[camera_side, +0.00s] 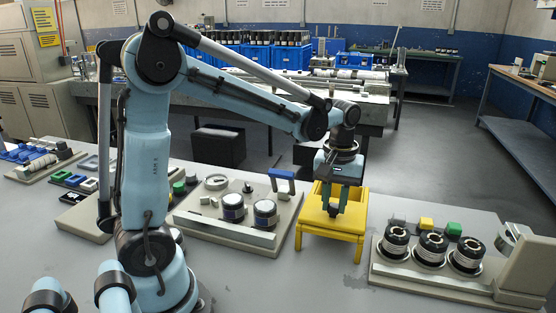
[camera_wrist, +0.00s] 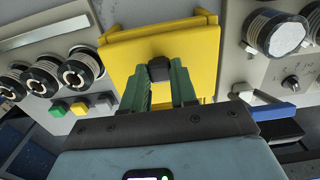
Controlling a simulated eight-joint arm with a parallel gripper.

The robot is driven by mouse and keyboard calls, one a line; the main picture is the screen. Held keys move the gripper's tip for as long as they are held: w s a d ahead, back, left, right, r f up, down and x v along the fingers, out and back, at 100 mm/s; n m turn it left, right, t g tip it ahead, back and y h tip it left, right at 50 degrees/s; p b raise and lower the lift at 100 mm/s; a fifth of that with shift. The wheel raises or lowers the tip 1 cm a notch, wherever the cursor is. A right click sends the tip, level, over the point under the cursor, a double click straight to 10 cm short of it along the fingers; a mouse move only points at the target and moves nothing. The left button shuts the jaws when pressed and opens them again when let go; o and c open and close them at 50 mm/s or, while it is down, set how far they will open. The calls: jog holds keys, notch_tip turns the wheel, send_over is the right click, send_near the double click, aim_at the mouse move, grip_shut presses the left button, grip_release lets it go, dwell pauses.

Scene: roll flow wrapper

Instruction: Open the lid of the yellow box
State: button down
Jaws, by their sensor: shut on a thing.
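The yellow box (camera_side: 331,246) stands on the grey bench, right of the middle in the side view. Its yellow lid (camera_wrist: 190,46) fills the upper middle of the wrist view, with a small black knob (camera_wrist: 159,69) on it. My gripper (camera_side: 333,209) reaches down over the box from above. In the wrist view its two green fingers (camera_wrist: 160,82) are closed around the knob, one on each side. Whether the lid is lifted at all is hard to tell. The inside of the box is not visible.
Left of the box is a panel (camera_side: 212,232) with two dark-sided rolls and a blue-topped handle (camera_side: 282,174). Right of it is a fixture (camera_side: 400,275) with three wound spools (camera_side: 431,246) and coloured buttons. Bare bench lies in front of the box.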

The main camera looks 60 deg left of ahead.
jog(key=c, duration=0.9)
grip_release()
jog(key=shift+r, duration=0.1)
notch_tip(320, 180, up, 12)
jog(key=m+t, duration=0.3)
jog(key=m, duration=0.1)
send_near(334, 205)
jog(key=s+d, duration=0.2)
jog(key=s+f+m+t, duration=0.1)
jog(key=s+d+f+m+t, duration=0.1)
jog(key=f+m, duration=0.1)
jog(key=s+d+f+m+t, duration=0.1)
jog(key=s+f+m+t, duration=0.1)
jog(key=shift+s+d, duration=0.1)
